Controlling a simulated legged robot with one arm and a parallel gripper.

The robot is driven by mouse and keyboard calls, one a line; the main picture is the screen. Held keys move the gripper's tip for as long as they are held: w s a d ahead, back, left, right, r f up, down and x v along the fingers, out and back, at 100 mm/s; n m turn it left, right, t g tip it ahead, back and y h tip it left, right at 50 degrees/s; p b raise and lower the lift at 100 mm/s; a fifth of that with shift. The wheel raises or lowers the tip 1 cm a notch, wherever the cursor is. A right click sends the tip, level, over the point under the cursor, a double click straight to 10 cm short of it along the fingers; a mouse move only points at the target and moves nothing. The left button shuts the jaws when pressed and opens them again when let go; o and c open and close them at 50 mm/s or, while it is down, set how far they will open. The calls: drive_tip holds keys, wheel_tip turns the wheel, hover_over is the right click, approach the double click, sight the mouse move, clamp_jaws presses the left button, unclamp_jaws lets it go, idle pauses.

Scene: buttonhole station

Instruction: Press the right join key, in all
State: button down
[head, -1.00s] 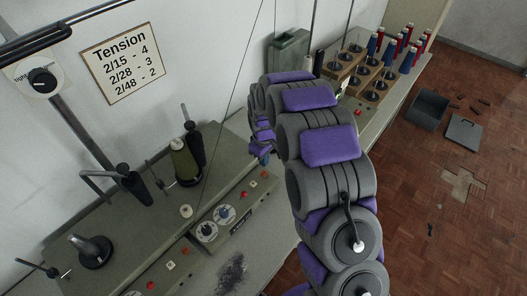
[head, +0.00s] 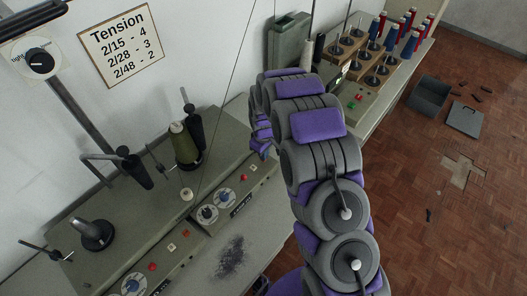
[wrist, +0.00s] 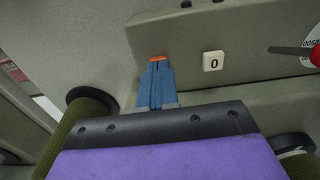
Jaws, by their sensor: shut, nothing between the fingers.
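Two grey-green control panels each carry red keys and a white key. On the right panel I see a red key (head: 244,181), a white key (head: 253,175) and another red key beyond. The left panel has red keys (head: 152,267) and a white key (head: 171,247). In the wrist view my shut, empty gripper (wrist: 158,66) has blue fingers. Their tips are at an orange-red key (wrist: 159,58), mostly hidden; I cannot tell whether they touch it. A white key marked 0 (wrist: 213,61) is to its right. Which key is the join key is not legible.
Dials (head: 207,214) sit on the right panel. Olive thread cones (head: 184,145) and dark posts stand behind the panels. A tension sign (head: 121,46) hangs on the wall. A rack of spools (head: 375,60) stands at the back right. A red-tipped lever (wrist: 314,56) lies right of the white key.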

drive_tip(key=shift+s+d+f, duration=0.15)
drive_tip(key=shift+s+f, duration=0.2)
drive_tip(key=shift+f, duration=0.25)
wheel_tip(320, 180, up, 15)
drive_tip(key=p, duration=0.2)
drive_tip(key=shift+w+a+f+p, duration=0.15)
drive_tip(key=shift+w+a+p, duration=0.1)
drive_tip(key=shift+w+p, duration=0.15)
drive_tip(key=shift+d, duration=0.1)
idle(0.3)
